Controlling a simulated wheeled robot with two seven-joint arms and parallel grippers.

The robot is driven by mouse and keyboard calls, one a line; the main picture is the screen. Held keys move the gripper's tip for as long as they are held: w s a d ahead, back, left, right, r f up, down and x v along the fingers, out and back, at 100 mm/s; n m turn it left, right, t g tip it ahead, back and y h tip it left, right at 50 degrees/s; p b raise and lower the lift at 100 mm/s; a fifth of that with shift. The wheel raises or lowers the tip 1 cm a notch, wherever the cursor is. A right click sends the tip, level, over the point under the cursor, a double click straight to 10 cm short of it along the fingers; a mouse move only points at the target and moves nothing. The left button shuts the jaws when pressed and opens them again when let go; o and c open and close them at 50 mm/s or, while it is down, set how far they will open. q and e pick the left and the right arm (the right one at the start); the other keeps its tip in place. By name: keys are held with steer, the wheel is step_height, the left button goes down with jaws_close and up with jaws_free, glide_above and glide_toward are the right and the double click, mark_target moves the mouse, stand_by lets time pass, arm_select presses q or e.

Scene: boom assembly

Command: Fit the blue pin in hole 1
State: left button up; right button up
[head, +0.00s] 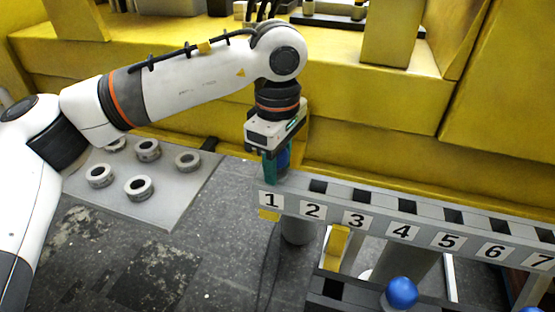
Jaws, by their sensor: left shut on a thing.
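My left gripper (274,168) points down over the left end of the numbered grey rail (388,206). It is shut on the blue pin (284,157), which shows as a blue patch between the green-tipped fingers. The gripper stands at the label 1 (270,199), and hole 1 is hidden behind the fingers. I cannot tell whether the pin's lower end is in the hole. The holes behind labels 2 (313,210) and 3 show dark and empty. My right gripper is not in view.
A grey plate (190,208) with several metal rings lies at the left. A blue ball-topped part (401,292) stands on a lower rack (330,288) at the bottom right; another blue top shows at the bottom edge. A yellow structure (340,120) runs close behind the rail.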

arm_select(q)
steer(key=o, duration=1.2)
steer(key=shift+r, duration=0.1)
steer(key=shift+r, duration=0.35)
step_height(320, 180, up, 11)
steer(key=shift+r+b, duration=0.1)
steer(key=shift+b, duration=1)
